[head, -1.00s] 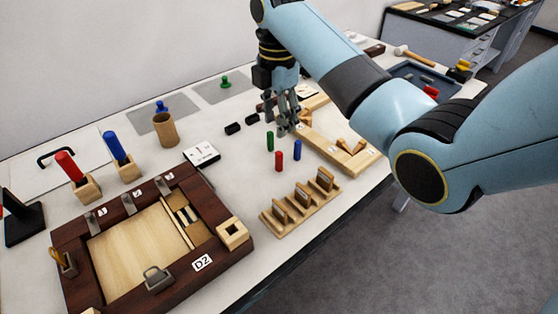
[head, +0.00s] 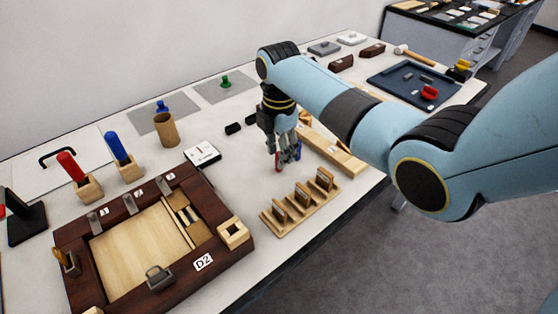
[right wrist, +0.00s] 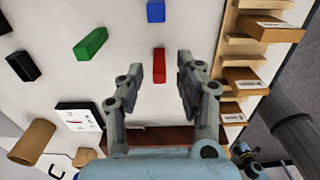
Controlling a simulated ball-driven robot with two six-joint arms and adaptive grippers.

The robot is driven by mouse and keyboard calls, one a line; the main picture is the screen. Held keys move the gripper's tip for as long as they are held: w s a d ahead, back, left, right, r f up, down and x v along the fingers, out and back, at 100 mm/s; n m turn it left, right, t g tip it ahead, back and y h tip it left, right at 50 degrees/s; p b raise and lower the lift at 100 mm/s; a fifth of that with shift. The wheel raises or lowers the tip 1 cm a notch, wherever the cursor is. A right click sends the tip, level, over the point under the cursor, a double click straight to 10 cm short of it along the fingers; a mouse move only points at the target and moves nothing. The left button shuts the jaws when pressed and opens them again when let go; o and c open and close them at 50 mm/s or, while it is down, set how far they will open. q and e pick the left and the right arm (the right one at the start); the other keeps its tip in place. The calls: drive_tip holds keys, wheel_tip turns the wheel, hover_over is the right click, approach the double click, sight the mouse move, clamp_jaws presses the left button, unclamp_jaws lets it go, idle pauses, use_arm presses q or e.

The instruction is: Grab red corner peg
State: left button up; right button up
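The red corner peg (right wrist: 159,66) shows in the right wrist view between my right gripper's fingertips (right wrist: 161,74), with space on both sides. My right gripper is open and empty. In the head view the right gripper (head: 287,157) is low over the table, and a bit of the red peg (head: 278,163) shows at its fingers. The blue peg (right wrist: 156,11) lies beyond the red one in the wrist view, and the green peg (right wrist: 91,44) is to its left. In the head view the gripper largely hides these pegs. My left gripper is not in view.
A wooden slotted rack (head: 300,206) stands close in front of the gripper. A dark-framed wooden tray (head: 205,262) is at the left. A white labelled box (head: 201,154), black blocks (head: 234,127) and a wooden cup (head: 165,128) are nearby.

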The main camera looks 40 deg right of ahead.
drive_tip(key=c, duration=0.6)
drive_tip(key=shift+r, duration=0.15)
